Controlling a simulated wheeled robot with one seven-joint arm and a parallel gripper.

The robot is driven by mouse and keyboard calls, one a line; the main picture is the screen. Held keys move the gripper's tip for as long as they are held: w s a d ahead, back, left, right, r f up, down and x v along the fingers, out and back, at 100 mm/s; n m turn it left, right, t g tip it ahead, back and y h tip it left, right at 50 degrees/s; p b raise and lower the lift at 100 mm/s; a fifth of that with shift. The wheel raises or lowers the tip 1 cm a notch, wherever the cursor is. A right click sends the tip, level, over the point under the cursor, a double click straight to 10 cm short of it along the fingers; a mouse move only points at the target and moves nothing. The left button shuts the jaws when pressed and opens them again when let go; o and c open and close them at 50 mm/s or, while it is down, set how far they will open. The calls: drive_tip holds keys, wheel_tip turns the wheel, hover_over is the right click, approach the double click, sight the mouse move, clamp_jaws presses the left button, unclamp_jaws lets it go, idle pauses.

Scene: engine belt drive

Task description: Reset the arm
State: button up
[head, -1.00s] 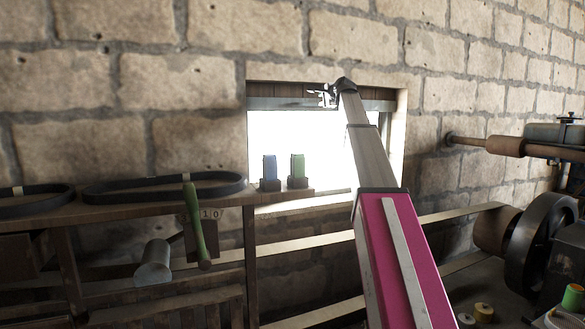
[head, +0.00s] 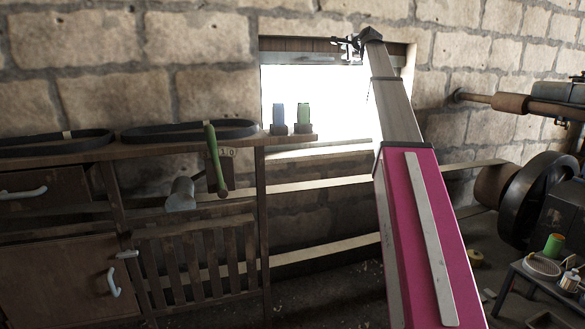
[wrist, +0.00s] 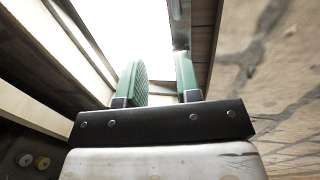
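My arm reaches up and away in the head view, with a magenta lower part and a grey upper part. My gripper (head: 345,46) is at its far end, in front of the top of the bright window (head: 312,95). In the wrist view my gripper (wrist: 159,62) shows two green fingers standing apart with nothing between them. It is open and empty.
A wooden workbench (head: 263,215) on the left carries black belts (head: 190,131), a blue spool (head: 278,119) and a green spool (head: 303,118). A green-handled mallet (head: 213,160) hangs at its front. Engine machinery with a dark wheel (head: 535,200) and a small table (head: 530,277) stand right.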

drive_tip(key=s+a+f+n+g+h, duration=0.15)
drive_tip(key=s+f, duration=0.35)
drive_tip(key=f, duration=1.1)
drive_tip(key=s+a+f+n+g, duration=0.1)
drive_tip(key=s+f+n+g, duration=0.25)
drive_tip(key=f, duration=1.25)
drive_tip(key=s+a+f+n+g+h, duration=0.15)
drive_tip(key=s+f, duration=0.35)
drive_tip(key=f, duration=1.1)
drive_tip(key=s+f+n+g+h, duration=0.1)
drive_tip(key=s+f+n+g, duration=0.7)
drive_tip(key=s+f, duration=2.2)
drive_tip(key=s, duration=0.4)
drive_tip(key=shift+s+d+f+h, duration=0.15)
drive_tip(key=shift+s+f+h, duration=0.1)
drive_tip(key=shift+f+h, duration=0.15)
drive_tip(key=shift+d, duration=0.1)
